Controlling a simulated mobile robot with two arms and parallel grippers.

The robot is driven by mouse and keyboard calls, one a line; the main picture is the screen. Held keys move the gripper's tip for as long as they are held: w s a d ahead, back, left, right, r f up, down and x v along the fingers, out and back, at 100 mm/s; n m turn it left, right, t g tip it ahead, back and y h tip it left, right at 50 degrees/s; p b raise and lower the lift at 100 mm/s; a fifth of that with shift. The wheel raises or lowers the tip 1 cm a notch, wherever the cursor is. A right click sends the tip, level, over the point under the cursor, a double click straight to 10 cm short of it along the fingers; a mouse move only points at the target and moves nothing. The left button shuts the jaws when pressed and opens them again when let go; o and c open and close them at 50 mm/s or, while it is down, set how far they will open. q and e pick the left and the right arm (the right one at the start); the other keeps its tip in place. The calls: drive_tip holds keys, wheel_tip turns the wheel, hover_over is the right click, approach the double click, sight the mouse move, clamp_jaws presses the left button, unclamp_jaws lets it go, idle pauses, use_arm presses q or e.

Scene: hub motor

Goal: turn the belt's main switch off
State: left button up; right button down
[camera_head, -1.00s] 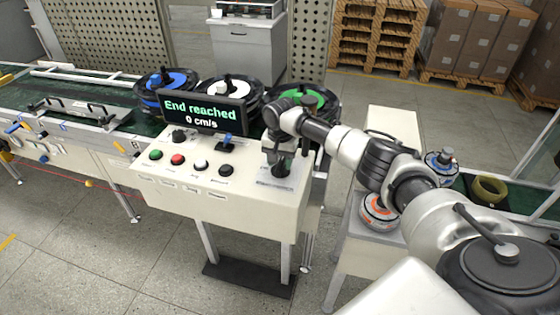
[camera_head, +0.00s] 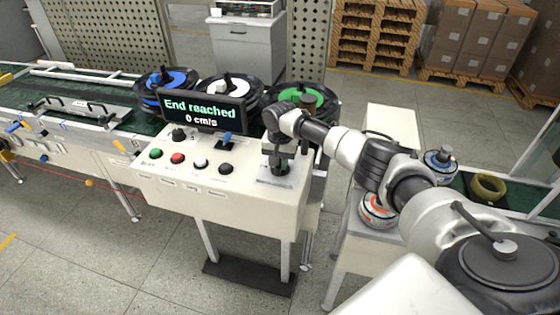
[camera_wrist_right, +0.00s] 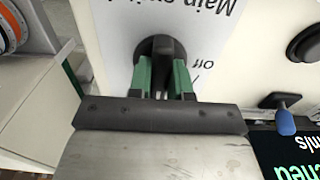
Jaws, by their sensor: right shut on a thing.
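The main switch is a black rotary knob (camera_wrist_right: 160,50) on a white label plate (camera_wrist_right: 115,25) at the right end of the cream control box (camera_head: 240,215). In the right wrist view the label reads "Main" and "off", upside down. My right gripper (camera_wrist_right: 162,75) has its green-padded fingers closed around the knob. In the head view the right gripper (camera_head: 279,165) is over the label plate at the box's right end and hides most of the knob. The knob's exact angle is hard to tell. My left gripper is not in view.
A display (camera_head: 203,110) on the box reads "End reached, 0 cm/s". Several push buttons (camera_head: 178,158) and a blue-tipped lever (camera_head: 228,138) lie left of the gripper. A green conveyor belt (camera_head: 25,97) runs at the left.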

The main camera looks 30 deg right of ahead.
drive_tip(key=n+p, duration=0.1)
drive_tip(key=n, duration=0.2)
drive_tip(key=shift+n+p, duration=0.3)
drive_tip(key=shift+n, duration=0.1)
drive_tip(key=n, duration=0.4)
drive_tip(key=shift+n+p, duration=0.3)
drive_tip(key=shift+p, duration=0.1)
drive_tip(key=n, duration=0.4)
drive_tip(key=shift+n, duration=0.3)
drive_tip(key=n, duration=0.4)
drive_tip(key=shift+n, duration=0.3)
drive_tip(key=c, duration=1)
unclamp_jaws()
drive_tip(key=shift+c, duration=0.2)
